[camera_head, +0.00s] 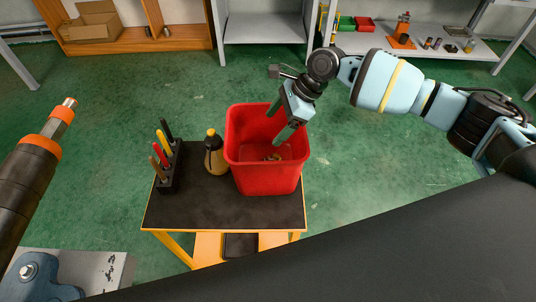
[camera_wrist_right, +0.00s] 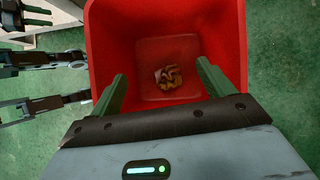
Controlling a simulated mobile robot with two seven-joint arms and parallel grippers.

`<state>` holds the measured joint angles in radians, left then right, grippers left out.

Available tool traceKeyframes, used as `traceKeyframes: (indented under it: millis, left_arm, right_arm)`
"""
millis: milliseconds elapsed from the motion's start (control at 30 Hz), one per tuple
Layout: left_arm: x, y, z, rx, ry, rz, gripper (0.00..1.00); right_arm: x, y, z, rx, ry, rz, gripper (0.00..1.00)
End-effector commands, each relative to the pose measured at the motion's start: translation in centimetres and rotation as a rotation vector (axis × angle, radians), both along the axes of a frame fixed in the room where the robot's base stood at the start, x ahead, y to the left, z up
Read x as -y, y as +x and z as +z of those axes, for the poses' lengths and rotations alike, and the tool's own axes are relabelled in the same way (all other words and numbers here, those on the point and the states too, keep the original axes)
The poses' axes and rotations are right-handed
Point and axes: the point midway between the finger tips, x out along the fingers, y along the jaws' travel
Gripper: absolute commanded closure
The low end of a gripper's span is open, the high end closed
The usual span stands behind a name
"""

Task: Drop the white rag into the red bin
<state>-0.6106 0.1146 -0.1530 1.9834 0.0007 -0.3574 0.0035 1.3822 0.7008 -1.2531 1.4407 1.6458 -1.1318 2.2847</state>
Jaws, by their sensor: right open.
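The red bin (camera_head: 262,168) stands upright on the black top of a small cart, and its open mouth fills much of the right wrist view (camera_wrist_right: 112,45). My right gripper (camera_head: 282,122) is over the bin's mouth, pointing down, with its green fingers spread apart and nothing between them; it also shows in the right wrist view (camera_wrist_right: 162,90). A small crumpled item (camera_wrist_right: 168,76), yellow-brown with a pale part, lies on the bin's floor below the fingers. I cannot tell if it is the rag. No clearly white rag shows elsewhere. My left gripper is out of view.
A bottle (camera_head: 214,156) with a yellow cap stands just left of the bin. A rack (camera_head: 172,176) of coloured-handled tools stands at the cart top's left edge. The cart top's front (camera_head: 215,212) is bare. Shelves stand at the back, with open green floor between.

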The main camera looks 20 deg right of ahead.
Motion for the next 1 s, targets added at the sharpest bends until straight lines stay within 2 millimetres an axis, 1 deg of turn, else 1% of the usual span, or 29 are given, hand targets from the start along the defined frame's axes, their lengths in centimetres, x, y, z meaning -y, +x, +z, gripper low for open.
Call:
traceKeyframes:
  millis: [133, 400, 533, 700, 1000]
  left_arm:
    - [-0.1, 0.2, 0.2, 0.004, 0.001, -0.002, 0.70]
    - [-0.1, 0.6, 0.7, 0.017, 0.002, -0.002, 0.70]
    - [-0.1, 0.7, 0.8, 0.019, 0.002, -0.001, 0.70]
    - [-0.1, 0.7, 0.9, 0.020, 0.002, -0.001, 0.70]
    - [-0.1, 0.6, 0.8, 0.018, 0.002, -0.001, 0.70]
  right_arm:
    - [0.7, 0.0, 1.1, 0.002, 0.001, -0.002, 0.19]
    - [3.0, -0.3, 4.7, 0.003, 0.000, -0.002, 0.19]
    - [3.7, -0.4, 5.9, 0.002, 0.001, -0.001, 0.19]
    - [4.2, -0.5, 6.6, 0.001, 0.000, -0.001, 0.19]
    - [4.2, -0.5, 6.6, 0.000, 0.000, 0.000, 0.19]
